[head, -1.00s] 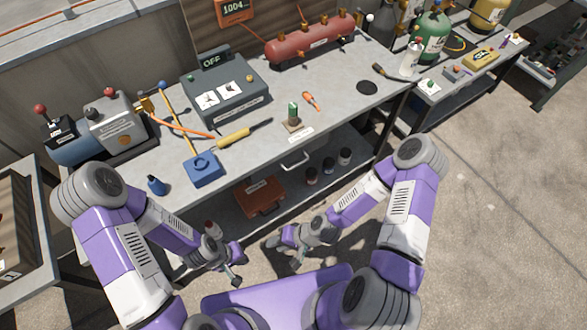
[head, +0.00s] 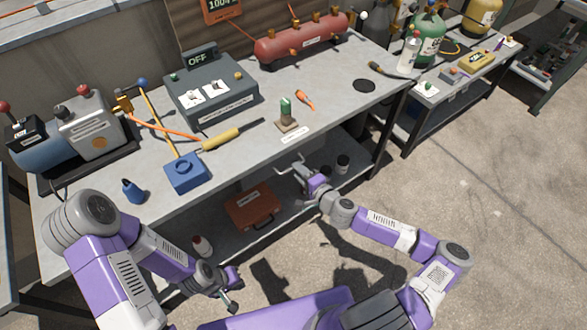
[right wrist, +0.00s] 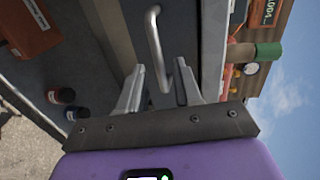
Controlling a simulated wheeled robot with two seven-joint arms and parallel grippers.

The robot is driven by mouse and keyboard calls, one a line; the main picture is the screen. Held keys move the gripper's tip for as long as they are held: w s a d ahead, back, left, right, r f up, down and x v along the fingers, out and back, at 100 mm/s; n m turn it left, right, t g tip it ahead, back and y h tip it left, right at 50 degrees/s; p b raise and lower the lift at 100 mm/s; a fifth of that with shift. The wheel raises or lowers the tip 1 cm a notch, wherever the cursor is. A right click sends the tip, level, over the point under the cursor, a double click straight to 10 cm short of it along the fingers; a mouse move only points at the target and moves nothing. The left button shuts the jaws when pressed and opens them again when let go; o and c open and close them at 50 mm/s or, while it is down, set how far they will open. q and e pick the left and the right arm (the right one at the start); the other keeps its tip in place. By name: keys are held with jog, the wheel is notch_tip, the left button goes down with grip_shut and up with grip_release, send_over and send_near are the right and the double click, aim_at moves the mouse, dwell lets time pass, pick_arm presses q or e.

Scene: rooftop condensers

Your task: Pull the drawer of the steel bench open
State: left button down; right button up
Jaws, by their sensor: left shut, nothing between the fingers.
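The steel bench (head: 335,105) has a grey top and a drawer under its front edge. The drawer's bar handle (right wrist: 154,38) shows in the right wrist view; in the head view my right gripper mostly covers it. My right gripper (head: 291,166) is at the handle below the bench edge. In the right wrist view its fingers (right wrist: 160,88) are spread, with the near end of the handle between them and a gap visible. The drawer looks shut. My left gripper (head: 231,291) is shut and empty, low in front of the bench, away from the handle.
A red-brown case (head: 253,207) and dark jars stand on the lower shelf. A blue block (head: 186,173), a yellow-handled tool (head: 220,139) and a green-topped piece (head: 286,112) sit on the bench top. The floor at the right is clear.

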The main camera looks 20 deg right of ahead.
jog(key=shift+b+x, duration=0.4)
jog(key=shift+x, duration=1.45)
grip_shut()
